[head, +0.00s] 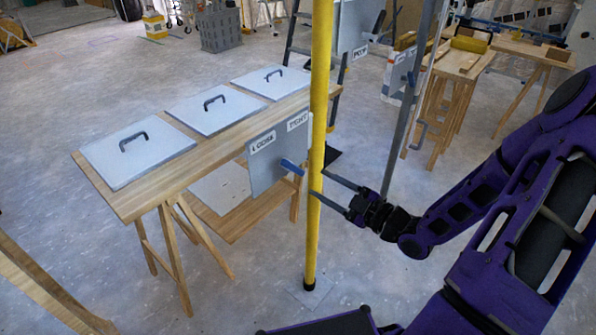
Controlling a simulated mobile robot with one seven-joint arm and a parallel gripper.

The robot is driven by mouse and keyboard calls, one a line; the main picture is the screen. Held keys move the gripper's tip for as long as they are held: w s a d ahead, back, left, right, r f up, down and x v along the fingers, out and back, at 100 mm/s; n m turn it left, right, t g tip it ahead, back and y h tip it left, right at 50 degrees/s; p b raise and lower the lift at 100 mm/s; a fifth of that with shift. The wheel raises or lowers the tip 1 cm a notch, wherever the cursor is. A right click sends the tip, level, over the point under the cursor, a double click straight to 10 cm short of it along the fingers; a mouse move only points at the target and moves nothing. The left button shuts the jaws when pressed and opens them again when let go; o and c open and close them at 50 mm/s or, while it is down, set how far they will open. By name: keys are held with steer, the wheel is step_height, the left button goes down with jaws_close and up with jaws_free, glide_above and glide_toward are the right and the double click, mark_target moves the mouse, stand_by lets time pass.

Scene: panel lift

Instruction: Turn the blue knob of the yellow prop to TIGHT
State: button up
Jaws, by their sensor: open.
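The yellow prop (317,110) stands upright on the floor in the middle of the head view. A grey plate (268,172) beside it carries a LOOSE label (262,143) at left and a TIGHT label (297,122) at right. The blue knob (292,167) sits low on the plate, just left of the prop. Its bar slants up to the left, on the LOOSE side. My gripper (319,182) comes from the right at about knob height. Its two fingers are apart, with their tips near the prop and short of the knob. I cannot tell whether they touch the prop.
A wooden trestle table (190,180) with three grey handled panels stands at left. A grey post (404,110) with a blue lever (410,78) stands behind my gripper. Wooden benches (465,60) are at back right. Open floor lies around the prop's foot.

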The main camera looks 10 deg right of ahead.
mark_target(299, 171)
steer(key=x, duration=0.8)
steer(key=shift+w+a, duration=0.2)
steer(key=shift+w, duration=0.05)
jaws_close()
